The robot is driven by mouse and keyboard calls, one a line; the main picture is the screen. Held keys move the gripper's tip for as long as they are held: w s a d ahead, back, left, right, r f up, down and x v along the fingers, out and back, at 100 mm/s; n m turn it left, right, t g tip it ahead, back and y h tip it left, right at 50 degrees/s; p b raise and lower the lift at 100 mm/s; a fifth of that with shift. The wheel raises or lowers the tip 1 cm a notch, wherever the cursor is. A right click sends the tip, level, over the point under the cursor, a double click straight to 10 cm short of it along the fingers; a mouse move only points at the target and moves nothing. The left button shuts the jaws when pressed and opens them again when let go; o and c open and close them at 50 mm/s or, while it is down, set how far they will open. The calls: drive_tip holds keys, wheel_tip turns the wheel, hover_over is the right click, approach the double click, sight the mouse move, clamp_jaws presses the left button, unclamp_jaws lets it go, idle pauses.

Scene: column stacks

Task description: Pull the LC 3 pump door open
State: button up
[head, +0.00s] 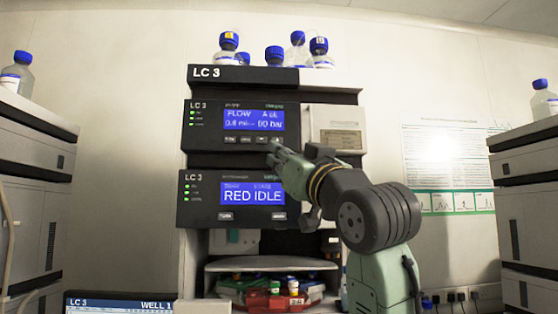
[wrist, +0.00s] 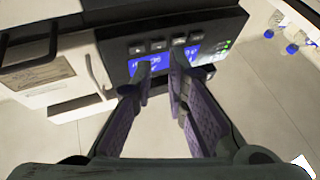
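The LC 3 pump (head: 236,117) is the upper module with a display, showing FLOW and a bar reading, in the LC 3 stack. Its pale right-hand front (head: 335,115) carries a small label plate and looks closed. In the wrist view, which is turned over, this pale front (wrist: 25,55) lies at the left, with a dark bar handle (wrist: 98,75) beside the dark display panel. My gripper (head: 274,160) is in front of the pump's lower edge. In the wrist view its fingers (wrist: 162,72) are apart, with nothing between them, over the display. The handle is outside the fingers, to their left.
Below the pump is a module showing RED IDLE (head: 252,196), then an open bay with a red tray (head: 262,300). Blue-capped bottles (head: 229,42) stand on top. Other stacks stand at left (head: 30,180) and right (head: 530,210). Wall shows between the stacks.

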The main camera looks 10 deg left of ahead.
drive_tip(key=shift+s+a+f, duration=0.1)
drive_tip(key=shift+a+f, duration=0.1)
drive_tip(key=shift+a, duration=0.3)
